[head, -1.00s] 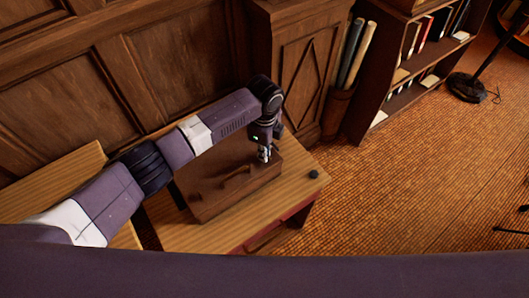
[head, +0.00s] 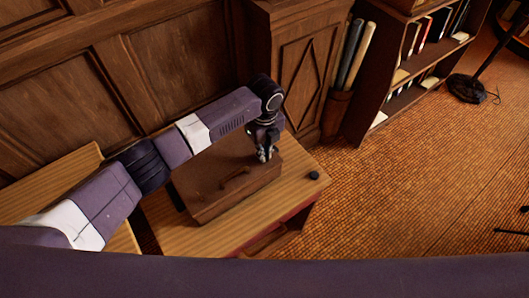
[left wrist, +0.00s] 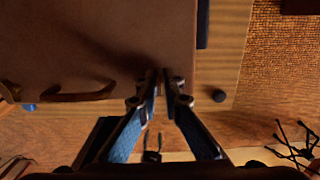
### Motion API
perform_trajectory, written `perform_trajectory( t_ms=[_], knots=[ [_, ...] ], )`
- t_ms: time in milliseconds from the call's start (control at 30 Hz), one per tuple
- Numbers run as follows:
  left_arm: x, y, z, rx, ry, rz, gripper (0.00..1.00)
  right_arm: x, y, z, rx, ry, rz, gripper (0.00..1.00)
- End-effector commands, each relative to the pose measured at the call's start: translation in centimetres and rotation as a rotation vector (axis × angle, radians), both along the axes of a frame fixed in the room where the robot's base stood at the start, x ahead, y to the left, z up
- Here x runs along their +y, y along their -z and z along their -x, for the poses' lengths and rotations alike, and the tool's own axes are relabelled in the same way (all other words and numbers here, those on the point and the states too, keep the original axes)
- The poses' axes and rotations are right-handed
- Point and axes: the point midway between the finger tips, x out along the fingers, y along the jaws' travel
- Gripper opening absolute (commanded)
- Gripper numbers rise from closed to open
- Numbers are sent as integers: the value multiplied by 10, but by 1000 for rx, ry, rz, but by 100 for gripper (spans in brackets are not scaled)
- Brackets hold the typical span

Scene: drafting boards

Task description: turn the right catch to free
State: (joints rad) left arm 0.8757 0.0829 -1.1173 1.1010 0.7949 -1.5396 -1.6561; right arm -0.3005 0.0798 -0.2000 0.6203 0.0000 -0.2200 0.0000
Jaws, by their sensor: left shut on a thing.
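A brown case (head: 215,201) lies on the wooden desk, with a curved handle (head: 234,179) on its near side; the case (left wrist: 85,40) and handle (left wrist: 75,95) also show in the left wrist view. My left gripper (head: 264,156) is at the right end of the case's near side. In the left wrist view my left gripper (left wrist: 164,78) has its fingertips close together at the case edge, right of the handle, shut on the right catch. The fingertips hide the catch, so its angle cannot be told. My right gripper is not in view.
A small dark round knob-like object (head: 314,175) sits on the desk (head: 290,190) right of the case. A bookshelf (head: 390,100) and a bin with rolled papers (head: 335,108) stand behind to the right. Open floor (head: 420,190) lies to the right.

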Motion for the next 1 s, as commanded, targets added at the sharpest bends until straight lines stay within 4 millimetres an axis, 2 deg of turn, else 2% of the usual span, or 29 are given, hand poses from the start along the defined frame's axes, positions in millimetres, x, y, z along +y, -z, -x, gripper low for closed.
perform_trajectory(
  t_ms=[333, 367, 500, 833, 1000],
  knots=[
    [0, 0, 0, -1, 2, 1, 0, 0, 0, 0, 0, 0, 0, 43],
    [0, 0, 0, -1, 2, 1, 10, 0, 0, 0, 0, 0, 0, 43],
    [0, 0, 0, -1, 2, 1, 24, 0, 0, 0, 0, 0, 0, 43],
    [0, -4, -1, -1, 1, 2, 24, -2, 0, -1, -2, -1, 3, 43],
    [0, -28, -2, -5, 3, 3, 24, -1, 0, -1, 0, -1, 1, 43]
  ],
)
